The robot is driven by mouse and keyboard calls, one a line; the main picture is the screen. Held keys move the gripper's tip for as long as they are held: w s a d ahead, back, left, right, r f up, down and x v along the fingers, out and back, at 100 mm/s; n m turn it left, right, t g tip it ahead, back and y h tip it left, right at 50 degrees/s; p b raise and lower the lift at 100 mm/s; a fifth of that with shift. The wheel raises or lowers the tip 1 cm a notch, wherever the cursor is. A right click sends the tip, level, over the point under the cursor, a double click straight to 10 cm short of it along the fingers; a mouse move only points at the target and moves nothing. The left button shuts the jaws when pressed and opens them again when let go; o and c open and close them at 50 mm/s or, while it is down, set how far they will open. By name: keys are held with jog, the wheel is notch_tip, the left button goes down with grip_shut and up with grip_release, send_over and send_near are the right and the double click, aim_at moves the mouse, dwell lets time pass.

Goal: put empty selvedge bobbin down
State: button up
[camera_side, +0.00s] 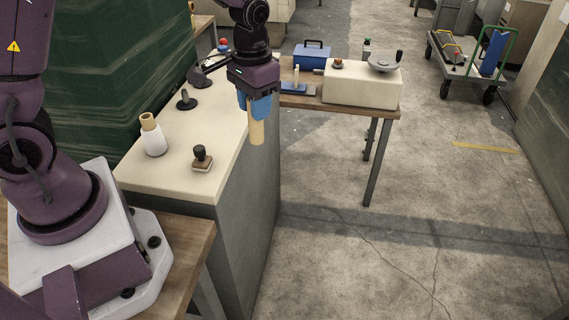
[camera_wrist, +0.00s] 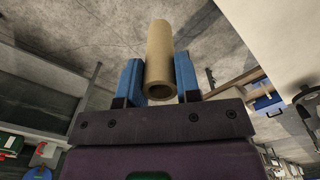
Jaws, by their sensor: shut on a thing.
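My gripper (camera_side: 259,103) has blue fingers and is shut on a tan, hollow tube, the empty selvedge bobbin (camera_side: 257,131). The bobbin hangs upright below the fingers, in the air by the right edge of the cream-topped cabinet (camera_side: 212,130). In the wrist view the bobbin (camera_wrist: 159,55) sits between the two blue fingers of my gripper (camera_wrist: 159,80), its open end facing the camera. A white-wound bobbin (camera_side: 154,140) with a tan core stands on the cabinet top at the left.
A dark-handled stamp-like tool (camera_side: 202,158) and a dark peg (camera_side: 186,100) stand on the cabinet top. Behind is a wooden table (camera_side: 357,112) with a blue toolbox (camera_side: 312,56) and a cream machine box with handwheel (camera_side: 362,84). A cart (camera_side: 468,62) stands farther back. The floor at right is clear.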

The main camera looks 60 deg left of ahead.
jog(key=s+a+r+n, duration=0.15)
jog(key=a+n, duration=0.25)
jog(key=a, duration=1.3)
jog(key=s+a+n, duration=0.2)
jog(key=a+n, duration=0.2)
jog(key=a, duration=1.2)
jog(key=shift+s+f, duration=0.15)
jog(key=shift+f, duration=1.85)
jog(key=shift+s+f, duration=0.1)
jog(key=shift+f, duration=1.85)
jog(key=shift+f, duration=0.15)
jog(key=shift+f, duration=0.55)
jog(key=o, duration=1)
jog(key=shift+c, duration=0.2)
jog(key=shift+r, duration=0.15)
